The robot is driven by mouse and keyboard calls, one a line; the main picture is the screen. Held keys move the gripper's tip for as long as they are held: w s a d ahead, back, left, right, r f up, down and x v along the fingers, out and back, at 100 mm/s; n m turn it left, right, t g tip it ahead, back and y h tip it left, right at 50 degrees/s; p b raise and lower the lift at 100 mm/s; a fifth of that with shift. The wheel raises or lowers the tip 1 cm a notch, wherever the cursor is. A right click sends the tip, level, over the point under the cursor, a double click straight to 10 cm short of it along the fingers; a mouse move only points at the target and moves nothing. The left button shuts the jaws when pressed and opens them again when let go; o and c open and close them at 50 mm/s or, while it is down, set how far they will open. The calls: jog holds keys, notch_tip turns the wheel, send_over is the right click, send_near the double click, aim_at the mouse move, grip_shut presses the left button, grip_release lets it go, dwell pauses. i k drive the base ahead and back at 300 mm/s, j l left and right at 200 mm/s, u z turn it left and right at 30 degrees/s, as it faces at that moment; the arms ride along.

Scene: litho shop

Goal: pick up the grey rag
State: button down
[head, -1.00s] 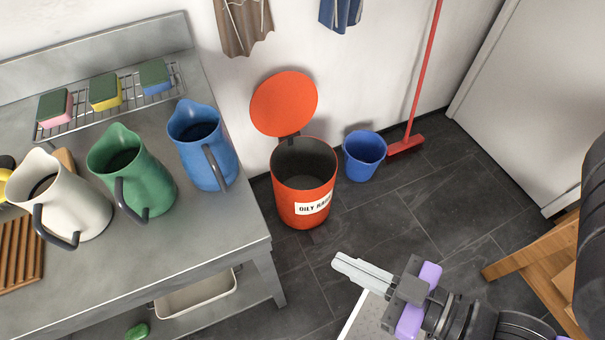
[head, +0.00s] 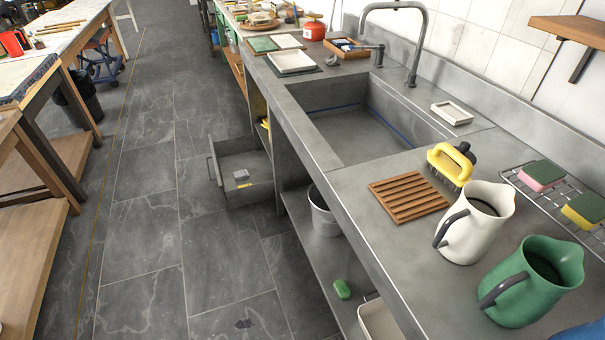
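I cannot make out the grey rag for certain. An open grey drawer (head: 217,193) sticks out from under the counter, low over the floor, with a small greyish item (head: 241,175) in it, too small to identify. My gripper is not in view.
The steel sink counter (head: 345,185) runs along the right, carrying a white jug (head: 474,225), a green jug (head: 532,284), a wooden rack (head: 408,198) and a yellow brush (head: 449,161). A bucket (head: 324,214) stands on the lower shelf. Wooden benches (head: 35,240) are left; the aisle between is largely clear.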

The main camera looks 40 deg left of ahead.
aim_at(241, 175)
jog(key=u, duration=1.5)
